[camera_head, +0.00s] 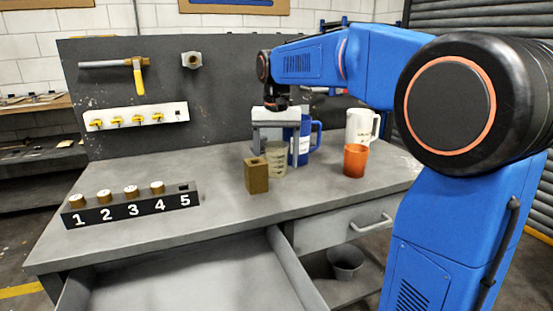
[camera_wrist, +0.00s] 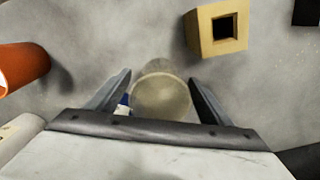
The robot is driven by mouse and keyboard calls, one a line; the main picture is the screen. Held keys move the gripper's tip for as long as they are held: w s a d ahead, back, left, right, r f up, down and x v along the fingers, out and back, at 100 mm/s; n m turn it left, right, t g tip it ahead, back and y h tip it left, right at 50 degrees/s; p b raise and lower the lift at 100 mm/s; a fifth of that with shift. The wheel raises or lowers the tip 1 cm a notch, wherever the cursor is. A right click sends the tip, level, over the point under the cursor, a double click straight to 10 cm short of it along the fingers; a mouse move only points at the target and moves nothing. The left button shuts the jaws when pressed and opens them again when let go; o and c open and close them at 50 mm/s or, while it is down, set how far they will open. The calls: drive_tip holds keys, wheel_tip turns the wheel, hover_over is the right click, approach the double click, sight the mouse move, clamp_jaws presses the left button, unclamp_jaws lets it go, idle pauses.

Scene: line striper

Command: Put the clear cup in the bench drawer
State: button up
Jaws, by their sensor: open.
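The clear cup (camera_head: 277,160) stands upright on the bench, between a wooden block and a blue mug. My gripper (camera_head: 273,158) points down over it. In the wrist view the cup (camera_wrist: 161,92) sits between the two spread fingers of my gripper (camera_wrist: 160,88), with a gap on either side. The bench drawer (camera_head: 200,275) is pulled open at the front of the bench, and its visible floor is bare. Part of the cup is hidden behind the fingers in the head view.
The wooden block (camera_head: 257,176) with a square hole stands close to the cup. The blue mug (camera_head: 303,140), an orange cup (camera_head: 355,160) and a white jug (camera_head: 361,126) stand to the right. A numbered rack (camera_head: 131,212) is at left. A second drawer (camera_head: 343,228) is shut.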

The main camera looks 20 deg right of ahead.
wheel_tip(320, 180, up, 11)
drive_tip(key=shift+r, duration=0.2)
drive_tip(key=shift+o, duration=0.2)
drive_tip(key=shift+r, duration=0.4)
wheel_tip(320, 180, up, 8)
drive_tip(key=n, duration=2.2)
drive_tip(key=shift+w+f, duration=0.1)
drive_tip(key=shift+f, duration=8.65)
drive_tip(key=c, duration=1.2)
